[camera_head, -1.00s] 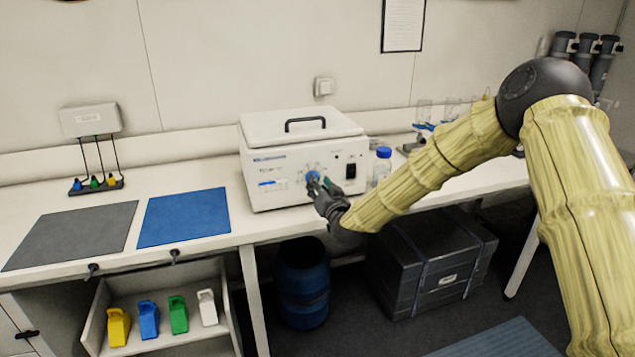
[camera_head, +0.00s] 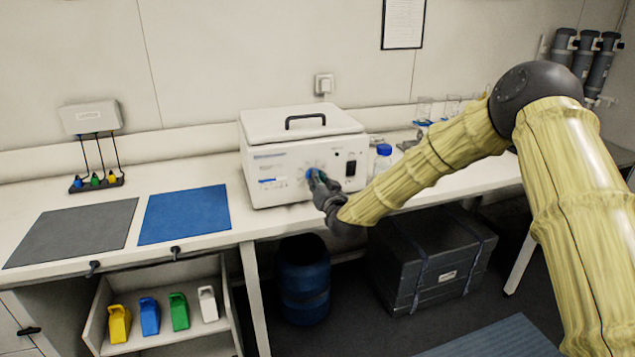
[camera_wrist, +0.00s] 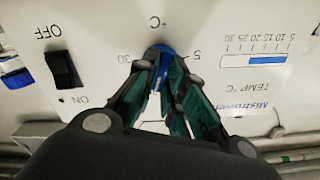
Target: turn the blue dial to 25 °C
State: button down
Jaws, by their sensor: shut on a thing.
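The blue dial (camera_head: 312,174) is on the front of a white box-shaped incubator (camera_head: 280,191) on the bench. In the wrist view the dial (camera_wrist: 159,52) shows between my fingertips, with the panel upside down. My gripper (camera_head: 320,179) is shut on the dial, its green-lined fingers (camera_wrist: 161,77) on either side of it. The marks "30" and "5" show beside the dial; the other dial marks and the pointer are hidden by the fingers. A printed temperature scale with a blue bar (camera_wrist: 267,60) is on the panel.
A black ON/OFF switch (camera_wrist: 63,69) is beside the dial. A blue-capped bottle (camera_head: 383,158) stands just right of the incubator. Blue (camera_head: 184,216) and grey (camera_head: 72,232) mats lie on the bench to the left.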

jog(key=shift+f+m+b, duration=0.1)
jog(key=shift+m+b, duration=0.2)
jog(key=shift+b, duration=0.05)
jog(key=shift+d+m+b, duration=0.1)
jog(key=shift+m+b, duration=2.95)
jog(key=shift+m, duration=0.55)
jog(key=c, duration=1.5)
grip_release()
jog(key=v, duration=1.2)
